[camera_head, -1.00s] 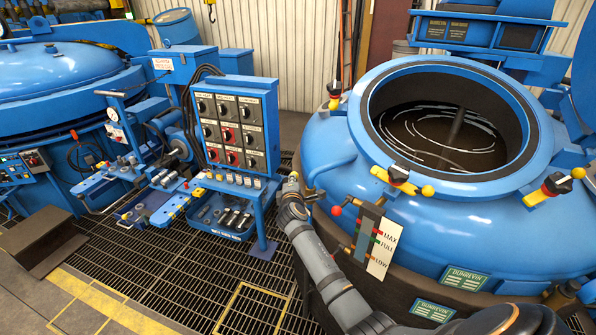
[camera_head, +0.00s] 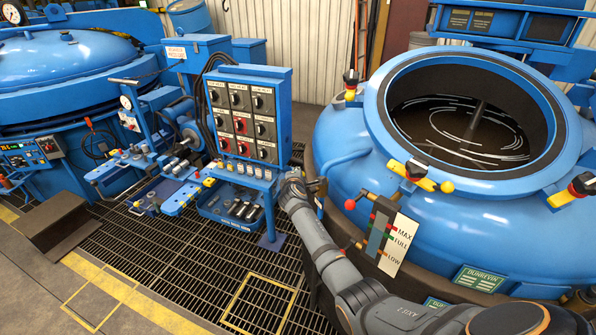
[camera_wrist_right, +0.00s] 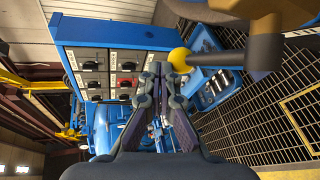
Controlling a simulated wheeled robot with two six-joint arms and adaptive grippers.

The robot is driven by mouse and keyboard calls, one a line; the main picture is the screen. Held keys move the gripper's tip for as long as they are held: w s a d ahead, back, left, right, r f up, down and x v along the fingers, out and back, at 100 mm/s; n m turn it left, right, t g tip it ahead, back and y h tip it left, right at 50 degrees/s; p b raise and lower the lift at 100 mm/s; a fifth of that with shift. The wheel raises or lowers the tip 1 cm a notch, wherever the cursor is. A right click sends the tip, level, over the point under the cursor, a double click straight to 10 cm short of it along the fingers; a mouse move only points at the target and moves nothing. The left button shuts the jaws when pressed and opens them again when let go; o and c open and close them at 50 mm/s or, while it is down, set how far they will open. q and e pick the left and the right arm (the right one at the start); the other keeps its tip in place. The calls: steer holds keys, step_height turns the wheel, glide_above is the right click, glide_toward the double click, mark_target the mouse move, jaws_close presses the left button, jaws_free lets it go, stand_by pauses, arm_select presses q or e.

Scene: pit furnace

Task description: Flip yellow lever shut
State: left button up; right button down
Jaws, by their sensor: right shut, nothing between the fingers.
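A yellow ball knob (camera_wrist_right: 180,60) on a grey rod shows in the right wrist view. The rod runs right to a dark cylindrical fitting (camera_wrist_right: 265,45). My right gripper (camera_wrist_right: 160,72) is shut and empty, its fingertips close to the left of the knob; I cannot tell whether they touch. In the head view my right gripper (camera_head: 292,180) is beside the left flank of the open blue furnace (camera_head: 340,150), and the knob cannot be made out there. My left gripper is not in view.
A switch panel (camera_head: 249,122) stands close to the left of my gripper, with a blue tray (camera_head: 225,222) below. A level gauge (camera_head: 385,235) with a red-knobbed lever (camera_head: 349,205) is to the right. Yellow-handled clamps (camera_head: 420,175) sit around the furnace rim. Grating floor (camera_head: 150,250) lies open in front.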

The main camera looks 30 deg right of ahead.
steer(key=shift+w+f, duration=0.2)
steer(key=shift+f, duration=0.2)
steer(key=shift+w+f, duration=0.1)
steer(key=shift+f, duration=0.05)
stand_by(0.4)
